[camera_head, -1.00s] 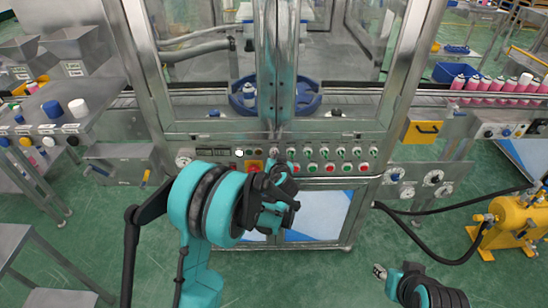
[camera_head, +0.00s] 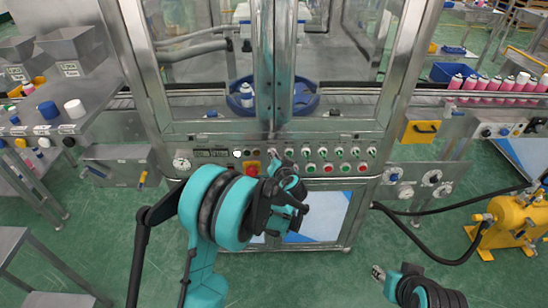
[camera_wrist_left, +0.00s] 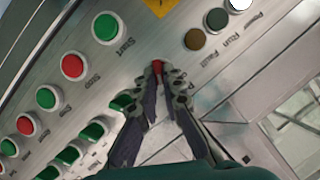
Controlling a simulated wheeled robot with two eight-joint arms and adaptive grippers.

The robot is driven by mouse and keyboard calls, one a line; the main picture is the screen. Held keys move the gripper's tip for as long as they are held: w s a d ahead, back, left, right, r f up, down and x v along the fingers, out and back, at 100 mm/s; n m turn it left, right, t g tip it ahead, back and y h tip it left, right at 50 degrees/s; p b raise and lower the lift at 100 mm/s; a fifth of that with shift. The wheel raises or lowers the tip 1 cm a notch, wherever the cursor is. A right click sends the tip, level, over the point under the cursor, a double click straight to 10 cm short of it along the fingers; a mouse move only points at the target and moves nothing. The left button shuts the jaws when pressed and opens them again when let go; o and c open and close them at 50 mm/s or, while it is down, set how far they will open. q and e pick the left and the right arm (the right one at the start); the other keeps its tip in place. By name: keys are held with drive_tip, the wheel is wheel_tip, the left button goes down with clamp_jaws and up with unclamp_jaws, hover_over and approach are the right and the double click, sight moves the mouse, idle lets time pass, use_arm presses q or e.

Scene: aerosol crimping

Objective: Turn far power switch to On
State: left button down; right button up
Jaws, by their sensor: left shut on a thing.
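A red switch knob (camera_wrist_left: 157,67) shows on the slanted steel control panel in the left wrist view, between my left gripper's fingertips (camera_wrist_left: 160,78). The fingers are shut on it, and they hide most of it. Its small printed label is partly covered, and its position cannot be read. In the head view my left gripper (camera_head: 279,163) reaches to the left part of the switch row, just right of the yellow-backed red stop button. My right gripper (camera_head: 379,272) is low at the right, away from the panel; its finger gap is unclear.
Green knobs (camera_wrist_left: 122,102) sit beside the held knob, with a green Start button (camera_wrist_left: 105,27) and red Stop button (camera_wrist_left: 72,66) near them. Indicator lamps (camera_wrist_left: 195,39) lie to the right. Glass doors (camera_head: 200,60) stand above the panel. A yellow tank (camera_head: 508,222) stands right.

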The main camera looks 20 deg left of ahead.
use_arm(q)
drive_tip(key=c, duration=1.7)
unclamp_jaws()
drive_tip(key=shift+s+d, duration=0.1)
drive_tip(key=v, duration=1.1)
drive_tip(key=shift+s+d+r, duration=0.15)
drive_tip(key=shift+s+d, duration=0.05)
drive_tip(key=shift+s, duration=0.15)
